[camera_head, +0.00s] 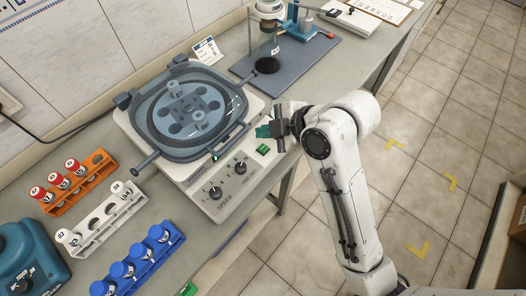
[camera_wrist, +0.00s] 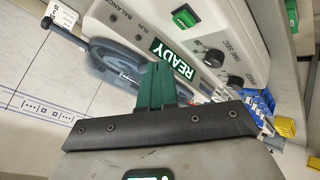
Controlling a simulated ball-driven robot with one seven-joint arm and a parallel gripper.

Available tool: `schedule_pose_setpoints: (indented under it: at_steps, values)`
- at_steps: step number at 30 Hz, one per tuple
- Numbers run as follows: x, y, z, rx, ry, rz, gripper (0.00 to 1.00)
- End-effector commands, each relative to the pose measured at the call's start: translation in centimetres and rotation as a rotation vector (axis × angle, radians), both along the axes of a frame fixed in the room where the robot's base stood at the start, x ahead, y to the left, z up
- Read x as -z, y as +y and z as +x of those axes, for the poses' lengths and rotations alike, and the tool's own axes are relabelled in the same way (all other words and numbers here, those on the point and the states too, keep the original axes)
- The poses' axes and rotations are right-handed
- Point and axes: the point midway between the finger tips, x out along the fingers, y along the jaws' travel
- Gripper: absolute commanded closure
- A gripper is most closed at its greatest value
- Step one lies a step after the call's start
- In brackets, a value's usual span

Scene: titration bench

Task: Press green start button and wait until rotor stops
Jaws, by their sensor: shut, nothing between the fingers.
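The centrifuge (camera_head: 236,206) is a white box on the bench with a dark see-through lid (camera_head: 151,101) over its round rotor (camera_head: 190,107). I cannot tell from one moment whether the rotor turns. The green start button (camera_head: 263,149) is on the front panel and also shows in the wrist view (camera_wrist: 186,16). A display (camera_wrist: 172,57) there reads READY. My gripper (camera_head: 262,131) has green fingers, shut and empty, close above the panel near the button. In the wrist view, the fingers (camera_wrist: 157,72) point toward the panel, apart from the button.
Two black knobs (camera_head: 215,192) sit on the panel. Orange (camera_head: 98,158), white (camera_head: 126,192) and blue (camera_head: 158,275) tube racks stand at the left and front. A stirrer stand (camera_head: 268,18) is behind. The floor at the right is open.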

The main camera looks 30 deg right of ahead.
Motion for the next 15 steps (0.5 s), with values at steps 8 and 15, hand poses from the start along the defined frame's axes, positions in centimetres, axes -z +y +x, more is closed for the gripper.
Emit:
schedule_pose_setpoints:
  at_steps: [8, 15]
  values:
    - [3.3, 0.0, 0.0, -0.001, 0.0, 0.001, 1.0]
    - [3.5, 0.0, 0.0, -0.001, 0.0, 0.001, 1.0]
